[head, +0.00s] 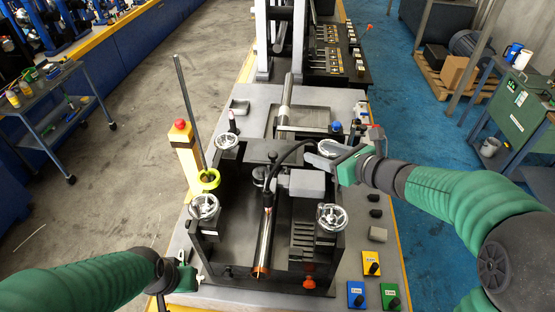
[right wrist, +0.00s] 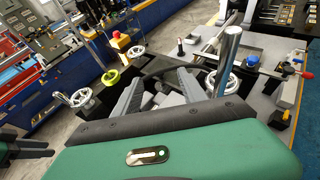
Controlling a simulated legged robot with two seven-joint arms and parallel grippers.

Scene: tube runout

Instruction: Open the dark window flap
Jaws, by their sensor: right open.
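The dark machine frame (head: 215,240) stands on the grey bench, with silver handwheels at its corners. I cannot tell for sure which dark panel is the window flap; a flat dark plate (head: 262,150) lies across the frame's far side. My right gripper (head: 322,160) reaches in from the right, above the far right part of the frame near a handwheel (head: 329,148). In the right wrist view its two dark ribbed fingers (right wrist: 160,90) stand apart with nothing clearly held. My left gripper (head: 187,275) is beside the frame's near left corner; its fingers are too small to read.
A yellow post with a red button (head: 184,145) stands left. Coloured switch boxes (head: 371,264) line the near right bench.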

